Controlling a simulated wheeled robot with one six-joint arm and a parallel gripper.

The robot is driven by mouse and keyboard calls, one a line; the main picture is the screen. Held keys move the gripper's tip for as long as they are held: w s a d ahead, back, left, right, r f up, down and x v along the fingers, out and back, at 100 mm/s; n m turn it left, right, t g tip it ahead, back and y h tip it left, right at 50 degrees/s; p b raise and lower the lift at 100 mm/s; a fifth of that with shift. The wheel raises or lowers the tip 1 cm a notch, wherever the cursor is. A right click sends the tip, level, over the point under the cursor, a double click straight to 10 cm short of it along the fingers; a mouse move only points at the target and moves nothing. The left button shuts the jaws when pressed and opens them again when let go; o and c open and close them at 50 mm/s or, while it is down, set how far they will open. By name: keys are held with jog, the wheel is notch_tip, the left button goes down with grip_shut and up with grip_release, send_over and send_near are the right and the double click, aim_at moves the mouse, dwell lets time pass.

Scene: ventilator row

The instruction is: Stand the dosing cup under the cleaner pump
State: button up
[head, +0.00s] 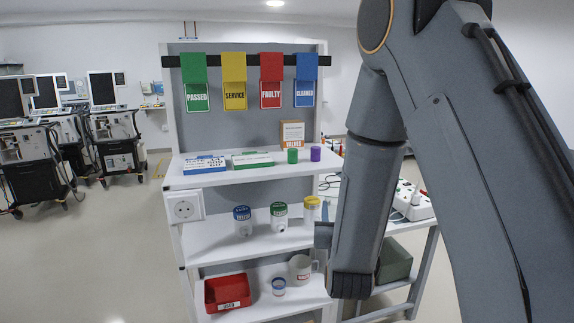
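A small white cup with a blue band (278,286), which looks like the dosing cup, stands upright on the bottom shelf between a red bin and a mug. Dispensers with blue (243,221), green (279,216) and yellow (311,211) tops stand on the middle shelf. Their labels are too small to read, so I cannot tell which is the cleaner pump. My gripper (323,235) shows only in part at the left of my arm's lower end, in front of the right end of the middle shelf. Its fingers and anything between them are unclear. The cup stands apart, lower and to its left.
A red bin (228,292) and a light mug (302,268) flank the cup. The top shelf (215,178) holds trays, a box and small green and purple items. A socket box (184,207) is on the left edge. My arm hides much of the side table.

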jog(key=s+d+f+m+h, duration=0.2)
jog(key=s+d+f+h, duration=0.1)
jog(key=f, duration=0.7)
jog(key=s+d, duration=0.1)
jog(key=d, duration=0.1)
jog(key=shift+s+d+g+h+b, duration=0.2)
jog(key=shift+d+g+h+b, duration=0.1)
jog(key=shift+d+g+b, duration=0.1)
